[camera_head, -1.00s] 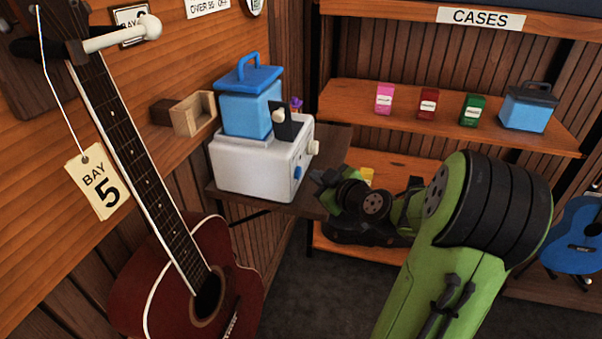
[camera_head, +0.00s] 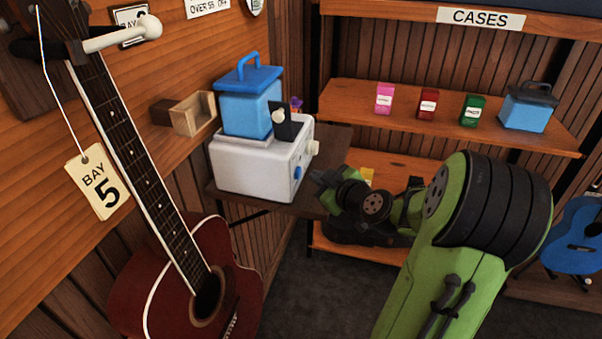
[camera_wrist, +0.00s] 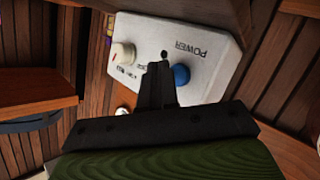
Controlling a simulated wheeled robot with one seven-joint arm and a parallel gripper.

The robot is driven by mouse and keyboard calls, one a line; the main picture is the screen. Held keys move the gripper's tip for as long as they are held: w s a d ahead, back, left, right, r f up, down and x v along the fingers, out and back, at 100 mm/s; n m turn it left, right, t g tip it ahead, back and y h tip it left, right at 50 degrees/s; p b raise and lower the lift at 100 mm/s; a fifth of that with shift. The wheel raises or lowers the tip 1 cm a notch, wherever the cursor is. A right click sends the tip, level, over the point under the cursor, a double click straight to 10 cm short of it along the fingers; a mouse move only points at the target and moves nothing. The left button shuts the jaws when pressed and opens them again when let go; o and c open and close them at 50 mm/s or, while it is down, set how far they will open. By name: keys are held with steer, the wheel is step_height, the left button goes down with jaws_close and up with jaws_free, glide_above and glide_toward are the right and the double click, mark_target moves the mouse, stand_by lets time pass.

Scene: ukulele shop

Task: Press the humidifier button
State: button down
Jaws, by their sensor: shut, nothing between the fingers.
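The humidifier (camera_head: 246,168) has a white base with a blue, handled tank (camera_head: 246,113) on top, and stands on a wooden shelf by the wall. Its blue button (camera_head: 298,173) is on the front face. In the wrist view the blue button (camera_wrist: 181,75) sits under the word POWER, which appears upside down. A white knob (camera_wrist: 123,54) is to its left. My gripper (camera_wrist: 160,68) is shut and empty, its tips just left of the button in that view. In the head view my gripper (camera_head: 319,180) is right of the base, with a visible gap to the button.
A red guitar (camera_head: 200,275) with a "BAY 5" tag hangs in the left foreground. A small wooden box (camera_head: 195,114) is on the wall. Several small boxes and a blue case (camera_head: 528,108) stand on the back shelf. A blue ukulele (camera_head: 578,235) is at the far right.

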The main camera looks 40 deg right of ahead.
stand_by(0.6)
steer(key=shift+w+a+b, duration=0.25)
steer(key=shift+w+b, duration=0.1)
steer(key=shift+w+a, duration=0.3)
steer(key=shift+w, duration=0.1)
stand_by(0.6)
steer(key=shift+s+d+b, duration=0.1)
steer(key=shift+b, duration=0.2)
steer(key=shift+s+d+b, duration=0.35)
steer(key=shift+s+d, duration=0.1)
steer(key=shift+s, duration=0.2)
steer(key=shift+s+d, duration=0.25)
steer(key=s+d, duration=0.1)
steer(key=s, duration=0.1)
steer(key=s+d+b, duration=0.1)
steer(key=s+d, duration=0.1)
steer(key=shift+s, duration=0.1)
